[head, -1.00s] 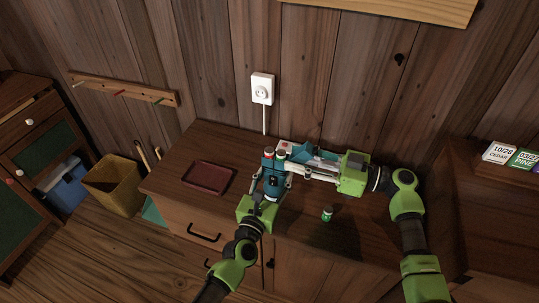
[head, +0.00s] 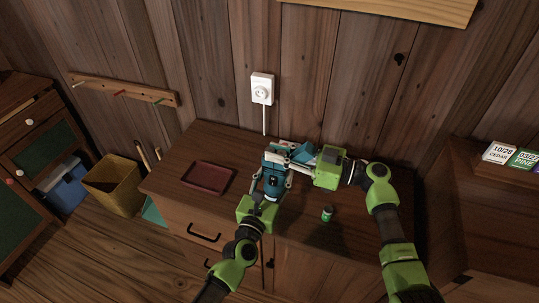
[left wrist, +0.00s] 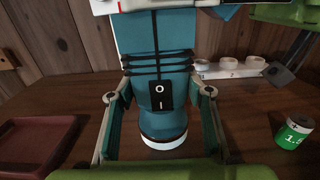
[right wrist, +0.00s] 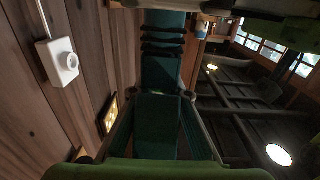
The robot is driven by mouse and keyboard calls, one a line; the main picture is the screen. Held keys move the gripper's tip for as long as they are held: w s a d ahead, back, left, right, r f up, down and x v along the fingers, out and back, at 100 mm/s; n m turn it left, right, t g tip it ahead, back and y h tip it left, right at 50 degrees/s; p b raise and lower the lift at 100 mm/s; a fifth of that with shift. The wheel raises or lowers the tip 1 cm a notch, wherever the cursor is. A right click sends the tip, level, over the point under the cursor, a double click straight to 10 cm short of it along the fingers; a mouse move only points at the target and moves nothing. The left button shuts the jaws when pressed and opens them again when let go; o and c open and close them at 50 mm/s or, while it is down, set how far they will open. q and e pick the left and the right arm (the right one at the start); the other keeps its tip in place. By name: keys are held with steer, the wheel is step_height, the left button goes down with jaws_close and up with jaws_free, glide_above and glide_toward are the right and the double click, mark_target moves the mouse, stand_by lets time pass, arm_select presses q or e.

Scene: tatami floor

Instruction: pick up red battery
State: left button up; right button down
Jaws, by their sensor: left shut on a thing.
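My left gripper (head: 269,186) is shut on a teal torch (head: 274,179) and holds it above the cabinet top. The torch's ridged body and switch (left wrist: 160,95) fill the left wrist view, with its pale end low. My right gripper (head: 289,153) is at the torch's far end, its fingers reaching across from the right. In the right wrist view a teal piece (right wrist: 160,125) shows between its fingers; whether they close on anything is unclear. I cannot make out the red battery now; the gripper covers the torch's far end.
A green battery (head: 327,213) stands on the cabinet top; it also shows in the left wrist view (left wrist: 295,131). A dark red tray (head: 208,178) lies at left. A white holder with round cups (left wrist: 230,68) is at the back. A white outlet (head: 262,89) is on the wall.

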arm_select(q)
steer(key=shift+a, duration=0.1)
arm_select(e)
step_height(320, 180, up, 10)
steer(key=shift+r, duration=0.1)
stand_by(0.4)
arm_select(q)
steer(key=o, duration=1.5)
steer(key=shift+s, duration=0.1)
steer(key=v, duration=1.2)
